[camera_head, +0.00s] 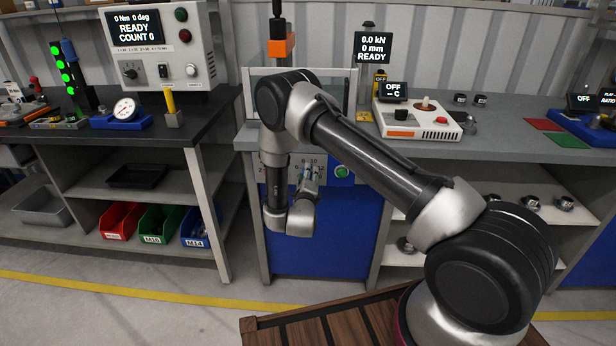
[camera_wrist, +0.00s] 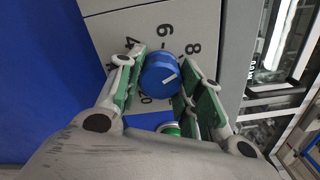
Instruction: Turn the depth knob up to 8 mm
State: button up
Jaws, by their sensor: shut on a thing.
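The blue depth knob (camera_wrist: 160,75) sits on a light grey dial panel (camera_wrist: 120,30) in the wrist view. The numbers 4, 6 and 8 are printed around it, and another is partly hidden at its lower left. The knob's white line slants to the upper right, roughly toward the 8; its exact setting is hard to read. My gripper (camera_wrist: 157,88) has its green-padded fingers on both sides of the knob, shut on it. In the head view my gripper (camera_head: 308,182) is at the front of the blue machine (camera_head: 335,235), and the knob is hard to make out there.
A green button (camera_head: 342,171) is right of my gripper and also shows just below the knob in the wrist view (camera_wrist: 169,128). The display (camera_head: 373,47) above reads 0.0 kN, 0 mm, READY. Shelves with bins (camera_head: 160,224) stand to the left.

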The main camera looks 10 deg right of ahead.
jog(key=shift+s+f, duration=0.1)
dwell(0.3)
jog(key=o, duration=1)
jog(key=shift+o, duration=0.2)
jog(key=v, duration=1.2)
